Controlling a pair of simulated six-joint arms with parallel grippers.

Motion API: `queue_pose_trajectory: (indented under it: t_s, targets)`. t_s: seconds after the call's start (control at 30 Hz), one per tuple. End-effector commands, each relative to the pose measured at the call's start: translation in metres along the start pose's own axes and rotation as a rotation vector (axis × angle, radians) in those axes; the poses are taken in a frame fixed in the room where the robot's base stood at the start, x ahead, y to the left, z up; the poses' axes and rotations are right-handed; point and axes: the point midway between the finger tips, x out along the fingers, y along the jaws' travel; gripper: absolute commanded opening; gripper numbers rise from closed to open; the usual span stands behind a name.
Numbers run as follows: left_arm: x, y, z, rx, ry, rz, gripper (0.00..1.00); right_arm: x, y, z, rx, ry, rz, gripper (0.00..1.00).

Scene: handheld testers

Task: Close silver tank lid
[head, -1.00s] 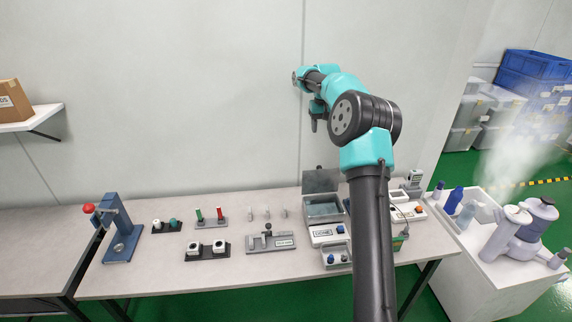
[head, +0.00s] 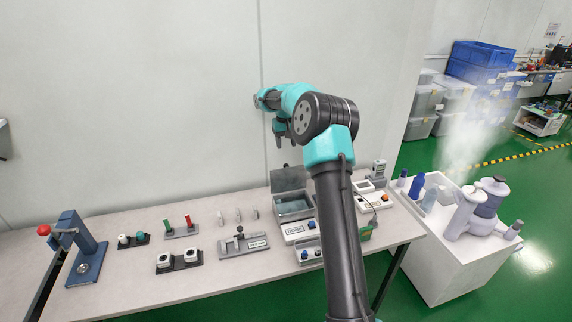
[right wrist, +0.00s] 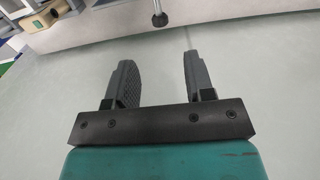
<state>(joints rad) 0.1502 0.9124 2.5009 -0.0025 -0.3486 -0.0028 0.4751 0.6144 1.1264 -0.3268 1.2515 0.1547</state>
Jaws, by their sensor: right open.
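The silver tank (head: 294,206) stands on the table toward the back, right of centre, in the head view. Its lid (head: 289,178) is raised, standing up at the back edge, and the tank's inside shows. My right gripper (head: 280,140) is above and behind the tank, in front of the wall, apart from the lid. In the right wrist view the right gripper (right wrist: 158,75) has its two fingers spread with nothing between them. My left gripper is in neither view.
A white box with a blue knob (head: 299,230) stands just in front of the tank. Left are a dark fixture (head: 243,244), small testers and a blue press (head: 85,255). A white cart (head: 450,250) with bottles stands at right.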

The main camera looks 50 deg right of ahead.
Motion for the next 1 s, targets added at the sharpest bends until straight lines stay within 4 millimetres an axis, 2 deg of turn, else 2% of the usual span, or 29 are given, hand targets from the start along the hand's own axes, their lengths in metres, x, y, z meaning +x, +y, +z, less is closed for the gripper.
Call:
queue_pose_trajectory:
  t_s: [0.1, 0.5, 0.7, 1.0]
  targets:
    - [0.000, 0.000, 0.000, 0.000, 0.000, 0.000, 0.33, 0.022, 0.000, 0.001, 0.000, -0.004, 0.000, 0.49]
    - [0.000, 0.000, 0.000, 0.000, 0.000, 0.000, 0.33, 0.085, 0.000, 0.000, -0.001, -0.002, 0.001, 0.49]
    - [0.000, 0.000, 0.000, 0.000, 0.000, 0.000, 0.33, 0.099, 0.000, 0.000, -0.001, -0.001, 0.000, 0.49]
    - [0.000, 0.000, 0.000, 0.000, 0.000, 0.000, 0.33, 0.099, 0.000, 0.000, -0.001, 0.000, 0.000, 0.47]
